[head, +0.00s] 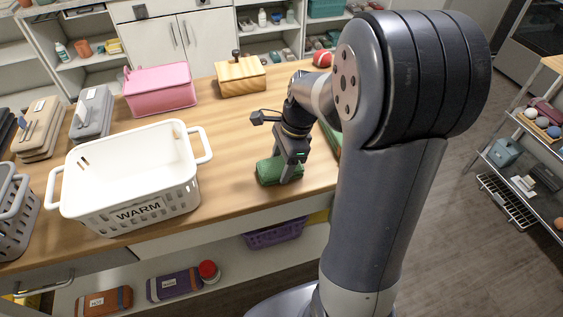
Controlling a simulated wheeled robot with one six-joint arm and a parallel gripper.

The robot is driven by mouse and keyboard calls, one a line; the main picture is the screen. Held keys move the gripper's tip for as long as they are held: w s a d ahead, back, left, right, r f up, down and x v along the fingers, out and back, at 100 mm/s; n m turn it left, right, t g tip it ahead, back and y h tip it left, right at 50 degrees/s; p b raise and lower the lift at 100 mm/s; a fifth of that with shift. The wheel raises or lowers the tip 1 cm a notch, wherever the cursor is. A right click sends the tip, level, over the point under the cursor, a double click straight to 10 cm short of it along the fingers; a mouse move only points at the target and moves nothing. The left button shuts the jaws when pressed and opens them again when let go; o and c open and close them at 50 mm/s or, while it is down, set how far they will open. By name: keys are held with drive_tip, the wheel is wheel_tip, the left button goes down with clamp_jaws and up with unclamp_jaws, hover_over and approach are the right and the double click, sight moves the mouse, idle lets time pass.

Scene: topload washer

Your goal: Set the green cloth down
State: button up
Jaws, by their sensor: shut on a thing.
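The green cloth (270,172) is a small folded bundle at the right part of the wooden table (225,205), right of the white basket. My gripper (288,175) points down over it, with its fingers shut on the cloth. The cloth appears at or very near the table surface; I cannot tell whether it touches. The gripper hides part of the cloth.
A white basket marked WARM (130,170) stands to the left of the cloth. A pink box (160,88) and a wooden box (240,76) stand behind. Bare table lies between the basket and the cloth. Another green item (333,142) is partly hidden behind my arm.

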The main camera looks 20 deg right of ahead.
drive_tip(key=shift+f, duration=0.15)
drive_tip(key=o, duration=1)
drive_tip(key=shift+c, duration=0.2)
drive_tip(key=v, duration=1.2)
drive_tip(key=shift+p, duration=0.4)
